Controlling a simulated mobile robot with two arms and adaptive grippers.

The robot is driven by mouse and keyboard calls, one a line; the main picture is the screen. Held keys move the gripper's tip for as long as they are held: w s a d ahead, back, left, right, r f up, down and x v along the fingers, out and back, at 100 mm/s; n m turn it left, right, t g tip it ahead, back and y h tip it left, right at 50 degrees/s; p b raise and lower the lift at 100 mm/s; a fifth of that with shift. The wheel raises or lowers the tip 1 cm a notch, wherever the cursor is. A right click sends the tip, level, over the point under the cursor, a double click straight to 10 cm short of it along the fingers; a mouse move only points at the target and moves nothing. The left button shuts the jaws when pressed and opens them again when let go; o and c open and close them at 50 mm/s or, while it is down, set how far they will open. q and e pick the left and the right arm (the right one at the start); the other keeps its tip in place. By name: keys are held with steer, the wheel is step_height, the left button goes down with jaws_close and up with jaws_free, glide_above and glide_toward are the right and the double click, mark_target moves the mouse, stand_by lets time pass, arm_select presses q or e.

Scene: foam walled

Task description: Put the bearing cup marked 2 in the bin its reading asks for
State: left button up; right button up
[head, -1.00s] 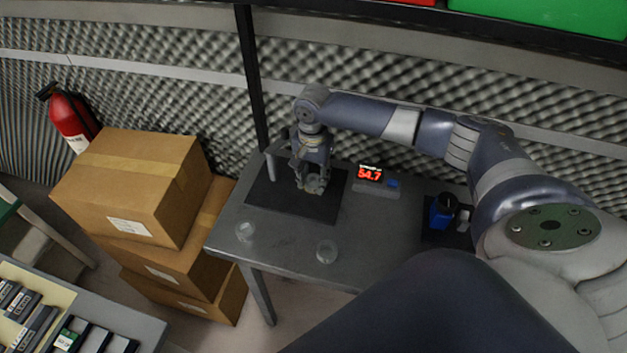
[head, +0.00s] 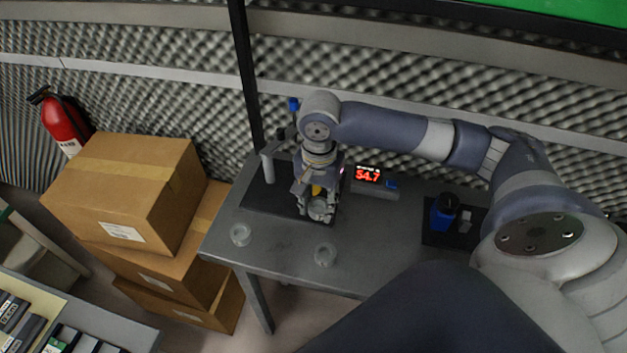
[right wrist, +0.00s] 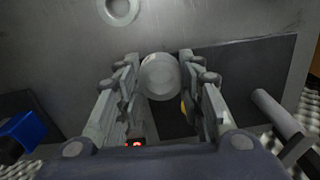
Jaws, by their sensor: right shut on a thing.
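My right gripper (head: 319,206) is shut on a small clear-grey cup (head: 318,212) at the front right edge of a black mat on the grey table. In the right wrist view the cup (right wrist: 160,77) sits between the two fingertips (right wrist: 158,80). No number on any cup is legible. A small display (head: 369,176) reads 54.7 in red. My left gripper is not in view.
The black mat (head: 265,197) carries a stand with a grey post (head: 268,168). A blue and black device (head: 443,211) stands on the table's right. Cardboard boxes (head: 130,190) are stacked at left, with a fire extinguisher (head: 62,125) behind. The table front between the cups is clear.

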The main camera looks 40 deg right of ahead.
steer(key=shift+s+a+r+b, duration=0.1)
steer(key=shift+s+a, duration=0.3)
steer(key=shift+s, duration=0.45)
steer(key=shift+s+a+r+b, duration=0.1)
steer(key=shift+s+a, duration=0.25)
steer(key=shift+s, duration=0.45)
steer(key=shift+s+a+r+b, duration=0.1)
steer(key=shift+s+a, duration=0.3)
steer(key=shift+s, duration=0.45)
